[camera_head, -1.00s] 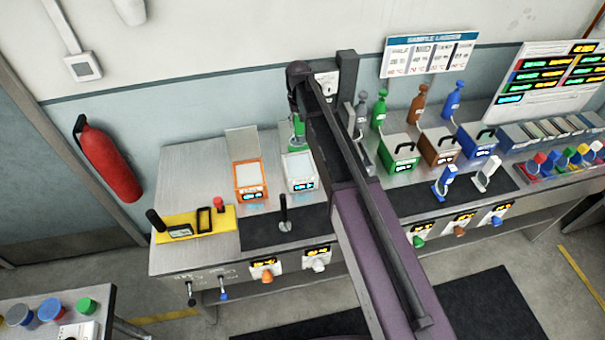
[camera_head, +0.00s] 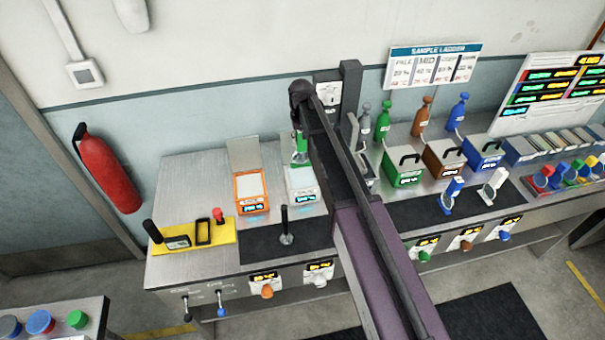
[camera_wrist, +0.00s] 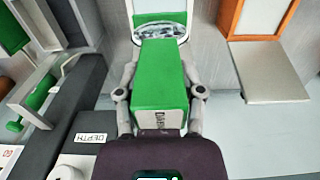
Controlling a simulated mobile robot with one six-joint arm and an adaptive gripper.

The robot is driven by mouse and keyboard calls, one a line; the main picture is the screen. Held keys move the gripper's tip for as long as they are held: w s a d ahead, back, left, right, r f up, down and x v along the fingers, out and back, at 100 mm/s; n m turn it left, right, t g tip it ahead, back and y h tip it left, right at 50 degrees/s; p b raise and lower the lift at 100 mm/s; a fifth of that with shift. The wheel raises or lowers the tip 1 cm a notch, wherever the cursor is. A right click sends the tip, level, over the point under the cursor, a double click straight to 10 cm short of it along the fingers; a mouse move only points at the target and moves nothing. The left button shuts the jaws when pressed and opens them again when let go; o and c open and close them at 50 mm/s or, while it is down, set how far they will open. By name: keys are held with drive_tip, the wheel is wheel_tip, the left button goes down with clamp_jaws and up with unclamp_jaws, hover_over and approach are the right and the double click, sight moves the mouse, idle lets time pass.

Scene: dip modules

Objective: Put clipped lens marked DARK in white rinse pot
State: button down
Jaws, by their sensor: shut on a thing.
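My gripper (camera_wrist: 160,75) is shut on a green clip (camera_wrist: 160,85), one finger on each side. Its near end carries upright lettering that seems to read DARK. A clear oval lens (camera_wrist: 160,32) shows at the clip's far end. In the head view the green clip (camera_head: 300,156) is at the back of the white pot (camera_head: 302,184), partly hidden by my arm. In the wrist view, a white-edged green area lies just beyond the lens; I cannot tell whether the lens touches the pot.
The orange pot (camera_head: 252,190) stands just left of the white pot, its pale lid up. A yellow tray (camera_head: 205,235) is further left. Green, brown and blue boxes (camera_head: 405,167) stand to the right. A dark DEPTH block (camera_wrist: 85,110) is close beside my gripper.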

sight(301, 164)
drive_tip(key=shift+f+b, duration=4.55)
drive_tip(key=shift+f, duration=0.35)
drive_tip(key=shift+f+b, duration=2.25)
drive_tip(key=shift+f, duration=0.25)
drive_tip(key=shift+c, duration=1)
unclamp_jaws()
drive_tip(key=shift+r, duration=0.1)
drive_tip(key=shift+r, duration=0.1)
wheel_tip(301, 164, up, 12)
drive_tip(key=p, duration=1.2)
drive_tip(key=shift+r, duration=0.1)
